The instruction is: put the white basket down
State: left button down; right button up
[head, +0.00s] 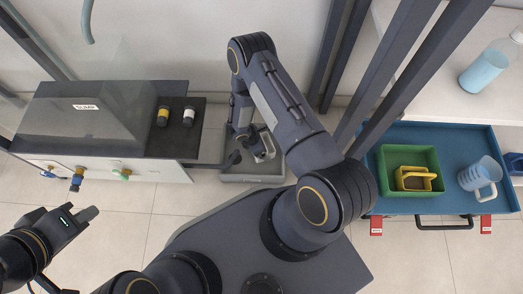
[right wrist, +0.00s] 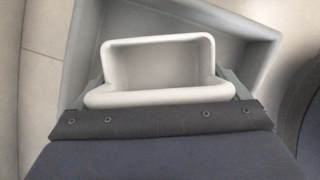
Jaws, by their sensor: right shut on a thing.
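The white basket (right wrist: 160,97) is a small open-topped tub, seen from above in the right wrist view. My right gripper (right wrist: 163,88) is shut on it, with one finger at each side of its near end. The basket is over or inside a grey bin (right wrist: 258,20); I cannot tell whether it touches the bottom. In the head view the right arm reaches down to this grey bin (head: 252,178), and the basket (head: 264,150) shows only in part. My left gripper (head: 88,214) is at the lower left, away from the basket; its jaw gap is unclear.
At right, a blue tray (head: 400,140) holds a green box (head: 388,160), a yellow container and a blue mug (head: 481,175). Dark posts rise between.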

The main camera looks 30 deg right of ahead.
jog(key=shift+f+b, duration=0.7)
jog(key=shift+f, duration=1.05)
jog(key=shift+f, duration=0.15)
jog(key=o, duration=0.6)
jog(key=shift+o, duration=0.3)
jog(key=shift+r, duration=0.3)
jog(key=p+v, duration=0.4)
jog(key=v, duration=0.7)
jog(key=shift+a+r+p, duration=0.2)
jog(key=shift+r+p, duration=0.1)
jog(key=shift+p, duration=0.05)
